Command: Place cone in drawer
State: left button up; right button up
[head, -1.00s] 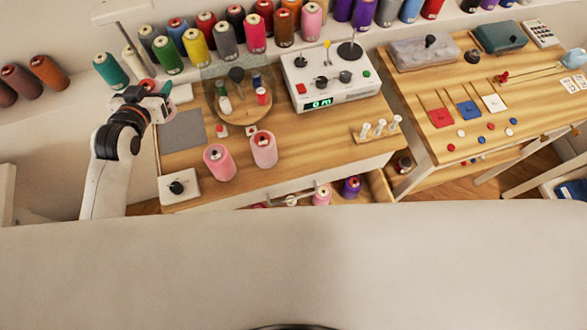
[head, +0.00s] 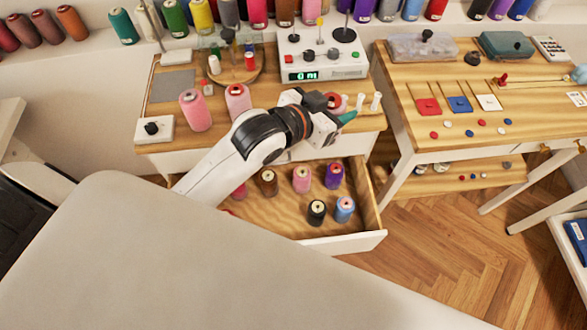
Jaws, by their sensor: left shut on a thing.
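My left gripper (head: 337,113) is shut on a red cone (head: 332,100), held above the right part of the wooden worktable (head: 285,120), near the white pegs. Only the cone's top shows clearly; the gripper hides much of it. A teal piece also shows at the fingertips. The drawer (head: 345,242) under this table is open, below and in front of the gripper. In it stand a brown cone (head: 268,184), a pink cone (head: 302,181), a purple cone (head: 334,177), a black cone (head: 316,213) and a blue cone (head: 344,210). My left arm hides part of the drawer. My right gripper is out of view.
Two pink cones (head: 195,112) stand on the worktable, left of my arm. A white control box (head: 320,60) stands behind the gripper. A second table (head: 450,85) is at the right. Cones line the back shelf. The drawer has bare room at its right side.

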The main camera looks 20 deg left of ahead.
pick_arm(q)
jog(key=s+d+f+m+g+h+b, duration=0.1)
jog(key=d+f+b, duration=0.1)
jog(key=f, duration=0.4)
jog(key=d+f+m+h+b, duration=0.1)
jog(key=f+m+b, duration=0.15)
jog(key=f, duration=0.25)
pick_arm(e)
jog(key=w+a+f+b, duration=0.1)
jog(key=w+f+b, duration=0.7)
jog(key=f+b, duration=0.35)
pick_arm(q)
jog(key=s+a+f+g+h+b, duration=0.1)
jog(key=s+a+f, duration=0.1)
jog(key=f, duration=0.8)
jog(key=s+a+f+m+g+h, duration=0.1)
jog(key=s+a+f, duration=0.1)
jog(key=f, duration=0.9)
jog(key=s+a+f+m+h+b, duration=0.1)
jog(key=s+a+f, duration=0.1)
jog(key=f, duration=0.9)
jog(key=shift+s+a+g+b, duration=0.2)
jog(key=shift+a+g+b, duration=0.2)
jog(key=shift+a, duration=0.4)
jog(key=shift+f, duration=0.2)
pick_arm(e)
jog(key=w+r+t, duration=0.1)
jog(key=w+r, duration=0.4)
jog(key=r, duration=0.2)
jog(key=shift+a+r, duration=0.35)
